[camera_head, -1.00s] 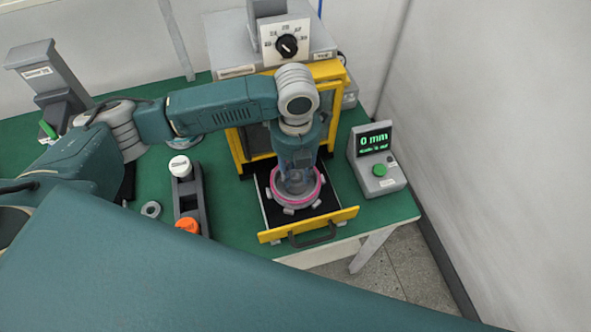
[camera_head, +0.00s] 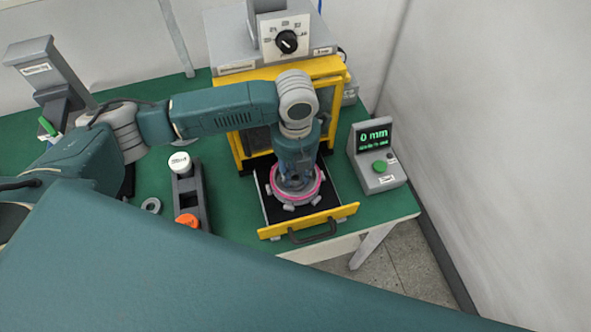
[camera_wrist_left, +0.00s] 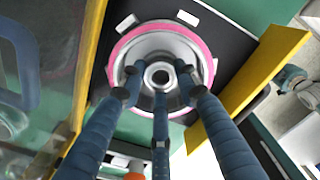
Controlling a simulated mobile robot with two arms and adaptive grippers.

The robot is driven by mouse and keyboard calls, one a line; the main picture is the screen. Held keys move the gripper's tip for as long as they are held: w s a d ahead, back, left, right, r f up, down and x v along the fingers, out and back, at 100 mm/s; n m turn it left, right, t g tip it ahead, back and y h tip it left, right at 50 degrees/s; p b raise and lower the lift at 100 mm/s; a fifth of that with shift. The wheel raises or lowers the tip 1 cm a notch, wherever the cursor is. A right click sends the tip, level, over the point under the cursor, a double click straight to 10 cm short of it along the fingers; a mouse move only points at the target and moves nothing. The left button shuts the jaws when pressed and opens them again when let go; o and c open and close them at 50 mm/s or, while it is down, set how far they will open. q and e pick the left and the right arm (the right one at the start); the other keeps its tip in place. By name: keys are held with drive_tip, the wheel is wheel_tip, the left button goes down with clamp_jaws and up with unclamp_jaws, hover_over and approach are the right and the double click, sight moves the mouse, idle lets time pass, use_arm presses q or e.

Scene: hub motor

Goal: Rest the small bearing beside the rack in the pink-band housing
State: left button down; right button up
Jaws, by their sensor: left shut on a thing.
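The pink-band housing (camera_head: 316,192) is a round grey part with a pink rim and small blocks around it. It sits on the black drawer bed. My left gripper (camera_wrist_left: 159,84) points down into it, with its fingers around the raised metal centre; it appears shut on the housing. A small ring (camera_wrist_left: 160,75) with a dark hole shows between the fingertips; I cannot tell if it is a separate part. The small bearing (camera_head: 146,208), a grey ring, lies flat on the green table left of the dark rack (camera_head: 189,186). My right gripper is not in view.
The rack holds a white-capped and an orange-capped item (camera_head: 186,220). The yellow-framed oven (camera_head: 318,70) has its yellow-fronted drawer (camera_head: 335,215) pulled out. A display box (camera_head: 378,170) reading 0 mm stands to the right. Green table is bare around the small bearing.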

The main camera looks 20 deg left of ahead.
use_arm(q)
drive_tip(key=shift+f+p, duration=0.3)
drive_tip(key=shift+p, duration=0.55)
idle(2.0)
idle(0.3)
drive_tip(key=c, duration=1.2)
unclamp_jaws()
drive_tip(key=shift+r, duration=0.3)
wheel_tip(320, 180, up, 11)
drive_tip(key=shift+r, duration=0.2)
